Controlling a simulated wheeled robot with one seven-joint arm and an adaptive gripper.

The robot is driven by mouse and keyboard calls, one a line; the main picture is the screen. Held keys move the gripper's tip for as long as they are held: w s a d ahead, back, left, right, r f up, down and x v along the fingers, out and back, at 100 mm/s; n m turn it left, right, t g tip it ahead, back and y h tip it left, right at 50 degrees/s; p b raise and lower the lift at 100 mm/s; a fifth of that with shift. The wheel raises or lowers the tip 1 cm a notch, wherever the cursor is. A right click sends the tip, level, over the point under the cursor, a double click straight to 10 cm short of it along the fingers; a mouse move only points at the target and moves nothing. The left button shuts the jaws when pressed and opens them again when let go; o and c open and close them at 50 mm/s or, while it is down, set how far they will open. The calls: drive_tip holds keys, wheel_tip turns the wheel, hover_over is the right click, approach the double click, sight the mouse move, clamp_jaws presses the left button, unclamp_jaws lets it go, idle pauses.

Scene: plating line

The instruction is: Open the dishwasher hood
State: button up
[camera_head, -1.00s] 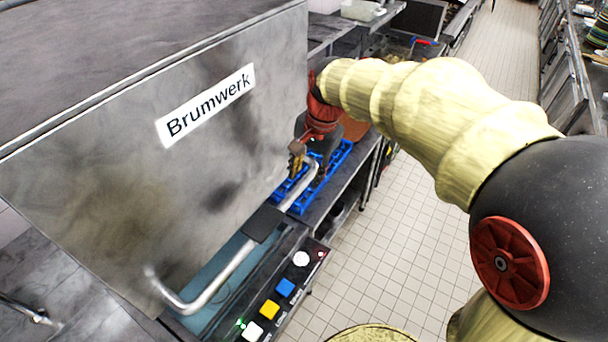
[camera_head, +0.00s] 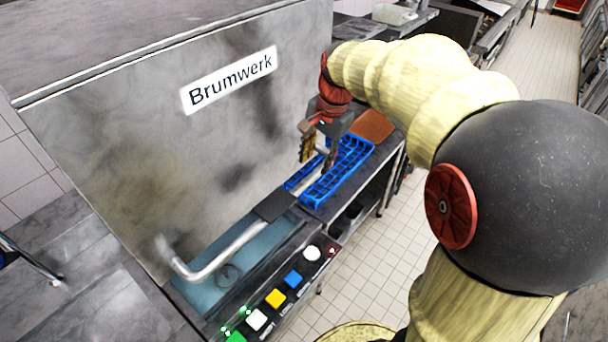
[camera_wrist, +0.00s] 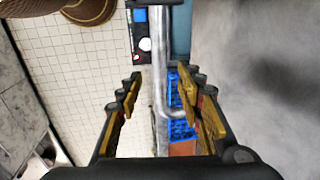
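The dishwasher hood (camera_head: 130,130) is a large grey steel box labelled "Brumwerk", filling the left of the head view. A bent metal handle bar (camera_head: 225,255) runs along its lower front. My gripper (camera_head: 317,163) is at the handle's far right end, fingers pointing down. In the wrist view, my gripper (camera_wrist: 159,80) is open, with the handle bar (camera_wrist: 160,50) running between its two yellow-padded fingers. Gaps show on both sides of the bar, so the fingers do not appear closed on it. A teal surface (camera_head: 225,285) shows below the hood's front edge.
A control panel (camera_head: 275,298) with several coloured buttons lies below the handle. A blue rack (camera_head: 340,172) and a brown board (camera_head: 372,126) lie on the side counter beyond my gripper. The tiled floor (camera_head: 385,245) to the right is clear.

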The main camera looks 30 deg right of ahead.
sight(312, 175)
drive_tip(key=shift+w+a+f+p, duration=0.1)
drive_tip(key=shift+w+f, duration=0.1)
drive_tip(key=shift+f, duration=0.85)
drive_tip(key=shift+w+f+p, duration=0.15)
drive_tip(key=shift+w+f, duration=0.05)
drive_tip(key=shift+f, duration=0.8)
drive_tip(key=shift+w+a+f+p, duration=0.1)
drive_tip(key=shift+w+f, duration=0.1)
drive_tip(key=shift+f, duration=0.85)
drive_tip(key=shift+c, duration=0.9)
drive_tip(key=c, duration=0.8)
